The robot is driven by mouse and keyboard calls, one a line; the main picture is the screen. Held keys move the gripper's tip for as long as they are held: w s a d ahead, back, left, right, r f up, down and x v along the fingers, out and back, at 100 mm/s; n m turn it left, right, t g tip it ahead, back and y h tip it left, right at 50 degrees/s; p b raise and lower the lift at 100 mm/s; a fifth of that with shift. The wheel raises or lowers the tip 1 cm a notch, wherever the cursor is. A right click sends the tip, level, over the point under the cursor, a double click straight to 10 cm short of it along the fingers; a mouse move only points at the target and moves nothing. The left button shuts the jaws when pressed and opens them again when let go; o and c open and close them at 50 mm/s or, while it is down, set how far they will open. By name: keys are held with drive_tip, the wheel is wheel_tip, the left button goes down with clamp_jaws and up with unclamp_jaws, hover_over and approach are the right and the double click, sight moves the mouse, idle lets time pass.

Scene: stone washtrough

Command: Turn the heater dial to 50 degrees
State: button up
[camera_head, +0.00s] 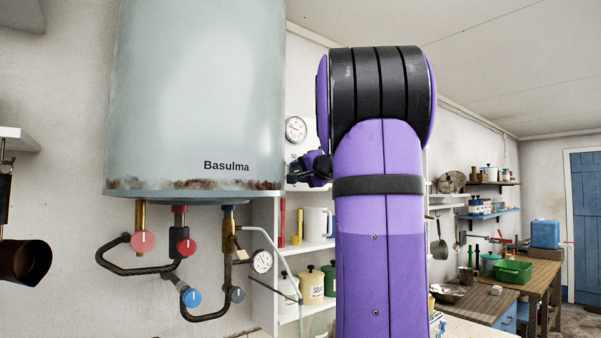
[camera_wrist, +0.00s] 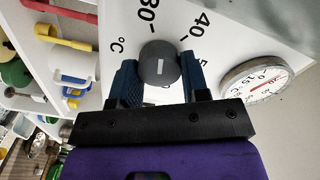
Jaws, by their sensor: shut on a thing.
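The heater dial (camera_wrist: 158,62) is a dark grey round knob with a short white mark on its face, on a white panel (camera_wrist: 225,28). Printed numbers above it in the wrist view seem to read 30 and 40, with a partly hidden number starting with 5 to the right. My gripper (camera_wrist: 160,78) is shut on the dial, one blue finger on each side. In the head view my gripper (camera_head: 312,172) reaches the panel and hides the dial.
A round gauge (camera_wrist: 256,83) sits beside the dial; it also shows in the head view (camera_head: 295,129). The grey Basulma tank (camera_head: 200,90), with pipes and valves (camera_head: 182,247) below, stands close left. Shelves (camera_head: 305,248) with jars are below the panel.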

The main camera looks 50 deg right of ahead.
drive_tip(key=m, duration=0.4)
drive_tip(key=shift+f+m, duration=0.15)
drive_tip(key=shift+m, duration=0.25)
drive_tip(key=m, duration=1)
drive_tip(key=shift+m, duration=2.9)
drive_tip(key=o, duration=0.9)
drive_tip(key=shift+o, duration=0.2)
